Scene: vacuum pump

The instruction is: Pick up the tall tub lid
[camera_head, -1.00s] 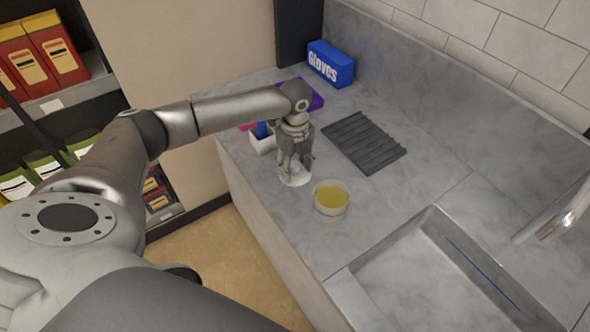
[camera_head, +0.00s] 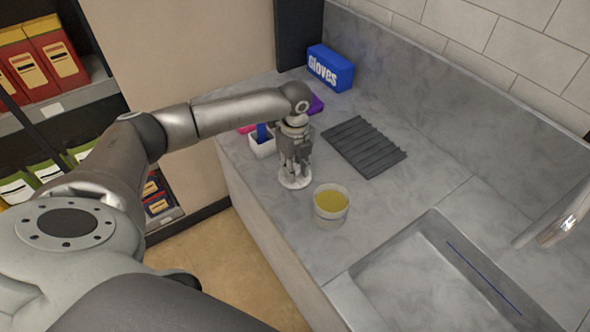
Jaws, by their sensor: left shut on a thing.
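The tall tub lid (camera_head: 295,182) is a pale round disc with a raised rim on the grey counter or just above it; I cannot tell which. My left gripper (camera_head: 294,172) points down and is shut on the lid, its fingers hiding part of the lid's middle. A tub (camera_head: 331,207) with pale sides and yellow contents stands open just right of and in front of the lid. My right gripper is not in view.
A dark ribbed mat (camera_head: 364,146) lies right of the gripper. A white holder (camera_head: 262,146) with a blue item stands behind left. A blue gloves box (camera_head: 330,68) is at the back. The sink (camera_head: 440,222) and faucet (camera_head: 555,215) are front right.

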